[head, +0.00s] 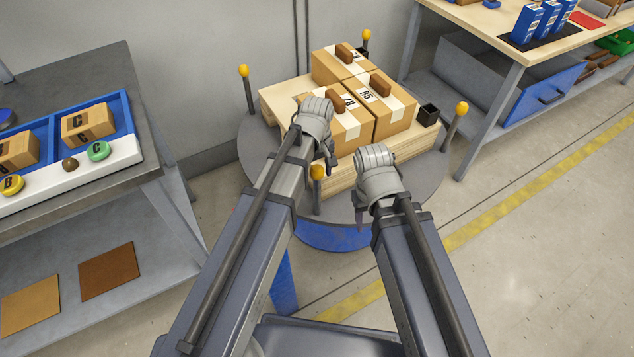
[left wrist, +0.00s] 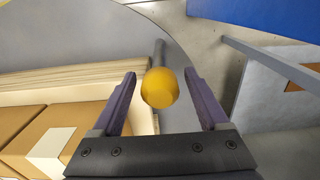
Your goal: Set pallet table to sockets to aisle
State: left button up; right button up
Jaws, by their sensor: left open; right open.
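A round grey turntable (head: 253,150) with a blue base (head: 335,236) carries a wooden pallet (head: 345,177). Several brown cartons with labels and brown handles, one of them marked R5 (head: 393,106), stand on the pallet. Posts with yellow knobs rise around its rim. My left gripper (head: 328,163) is open by the near knob (head: 317,172). In the left wrist view this yellow knob (left wrist: 160,88) shows between the open fingers, with a gap on both sides. My right gripper (head: 361,212) is open and empty near the turntable's front right edge.
A grey bench (head: 70,70) at left holds a blue tray (head: 47,128) with boxes, and green and yellow round pieces. A wooden-topped bench (head: 480,25) stands at back right. Open floor with a yellow stripe (head: 510,200) lies at right.

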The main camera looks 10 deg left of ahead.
pick_arm(q)
jog(key=shift+f, duration=0.6)
grip_shut()
dwell(1.1)
